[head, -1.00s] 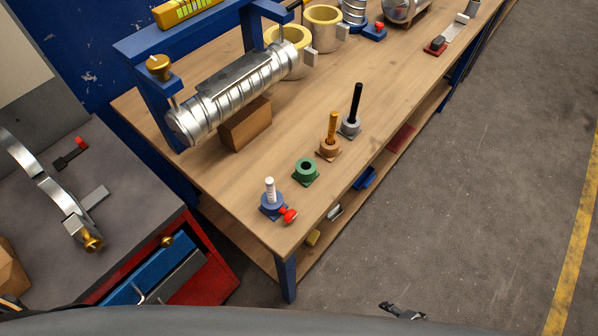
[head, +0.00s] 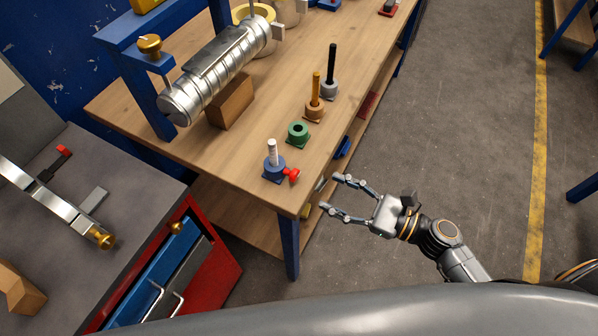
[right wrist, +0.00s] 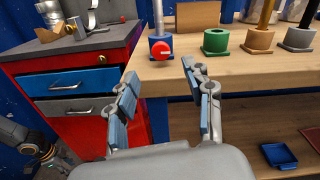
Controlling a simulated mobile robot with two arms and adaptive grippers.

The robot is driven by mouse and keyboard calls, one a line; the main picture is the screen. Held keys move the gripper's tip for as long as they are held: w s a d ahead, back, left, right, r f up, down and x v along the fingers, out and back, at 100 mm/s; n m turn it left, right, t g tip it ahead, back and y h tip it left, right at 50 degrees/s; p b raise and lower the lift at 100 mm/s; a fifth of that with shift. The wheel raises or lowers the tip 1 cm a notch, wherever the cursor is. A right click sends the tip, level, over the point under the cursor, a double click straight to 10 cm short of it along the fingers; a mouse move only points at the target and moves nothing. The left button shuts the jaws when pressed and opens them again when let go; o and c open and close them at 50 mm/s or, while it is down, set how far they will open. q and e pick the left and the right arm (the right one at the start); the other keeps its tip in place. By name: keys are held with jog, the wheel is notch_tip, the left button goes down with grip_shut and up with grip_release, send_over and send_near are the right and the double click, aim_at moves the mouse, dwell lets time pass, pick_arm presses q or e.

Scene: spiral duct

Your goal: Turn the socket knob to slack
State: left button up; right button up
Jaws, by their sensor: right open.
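The red knob (head: 292,175) sits on the side of a blue socket (head: 273,176) near the bench's front corner. A white pin (head: 272,152) stands upright in this socket. In the right wrist view the red knob (right wrist: 161,51) faces me, between and beyond the fingertips. My right gripper (head: 330,193) is open and empty, just off the bench edge and to the right of the knob, not touching it. It also shows in the right wrist view (right wrist: 158,70). Part of what looks like my left arm shows at the lower left there, its jaws unclear.
A green socket (head: 298,134), an orange socket with a pin (head: 315,107) and a grey socket with a black pin (head: 329,86) line the bench edge (head: 232,185). A ribbed metal duct (head: 215,75) lies behind. A red cabinet (head: 215,268) stands left.

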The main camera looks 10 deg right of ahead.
aim_at(297, 177)
jog(key=p+x, duration=0.2)
jog(key=x, duration=0.6)
jog(key=shift+r, duration=0.1)
jog(key=shift+w+a, duration=0.35)
jog(key=shift+a, duration=0.15)
pick_arm(q)
jog(key=r, duration=0.2)
jog(key=a+r, duration=0.1)
jog(key=shift+s, duration=0.3)
pick_arm(e)
grip_shut()
jog(key=shift+f+n+b, duration=0.45)
jog(key=shift+n+b, duration=0.95)
jog(key=shift+b, duration=0.1)
jog(key=shift+n+b, duration=0.55)
jog(key=shift+n, duration=0.15)
pick_arm(q)
notch_tip(297, 177, down, 4)
jog(key=shift+w+d+f, duration=0.1)
jog(key=shift+d+f, duration=0.05)
jog(key=shift+f, duration=0.05)
pick_arm(e)
jog(key=shift+r, duration=0.3)
